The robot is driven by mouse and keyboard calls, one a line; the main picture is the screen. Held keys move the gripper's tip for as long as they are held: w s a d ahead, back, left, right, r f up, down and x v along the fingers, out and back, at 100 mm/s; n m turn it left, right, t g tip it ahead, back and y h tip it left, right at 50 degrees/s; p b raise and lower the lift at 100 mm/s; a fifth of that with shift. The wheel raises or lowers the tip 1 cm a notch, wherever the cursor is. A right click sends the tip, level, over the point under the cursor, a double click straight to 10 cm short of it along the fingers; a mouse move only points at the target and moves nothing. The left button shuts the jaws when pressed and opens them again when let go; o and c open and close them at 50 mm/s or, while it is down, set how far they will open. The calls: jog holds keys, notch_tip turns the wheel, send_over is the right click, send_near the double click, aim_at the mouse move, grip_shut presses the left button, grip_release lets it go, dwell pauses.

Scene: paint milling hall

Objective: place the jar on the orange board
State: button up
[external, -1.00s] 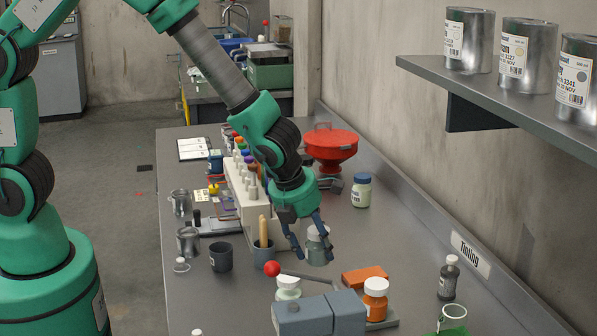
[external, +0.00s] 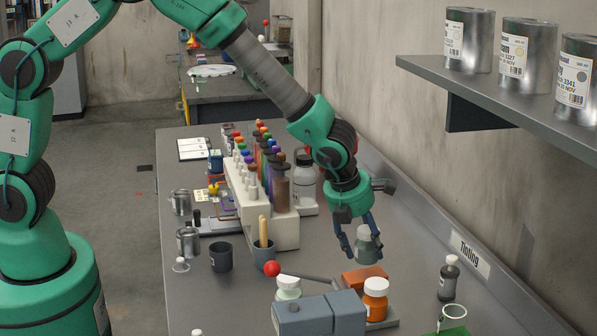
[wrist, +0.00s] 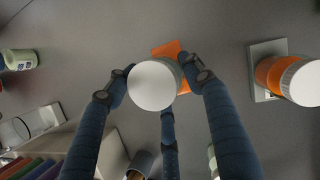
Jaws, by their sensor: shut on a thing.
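My gripper (external: 361,244) is shut on a small grey-green jar (external: 367,247) and holds it upright. The jar's pale round lid (wrist: 152,86) faces the camera in the wrist view, with blue fingers around it. The orange board (external: 364,276) lies on the bench just below the jar in the external view, partly hidden by an orange jar in front. In the wrist view the orange board (wrist: 168,49) shows beyond the held jar, which covers part of it. The jar appears above the bench; its exact height over the board is hard to tell.
An orange jar with a white lid (external: 376,289) stands on a grey plate beside the board. A grey-blue device (external: 318,314) and a pale green jar (external: 288,288) are nearby. A dark bottle (external: 448,279) stands right. A rack of colored-cap bottles (external: 256,205) is left.

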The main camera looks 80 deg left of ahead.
aim_at(364, 255)
jog(key=shift+f, duration=0.1)
jog(key=shift+f+b, duration=0.7)
jog(key=shift+f, duration=0.95)
jog(key=o, duration=1.3)
jog(key=shift+f, duration=0.1)
jog(key=p+v, duration=0.3)
jog(key=v, duration=0.9)
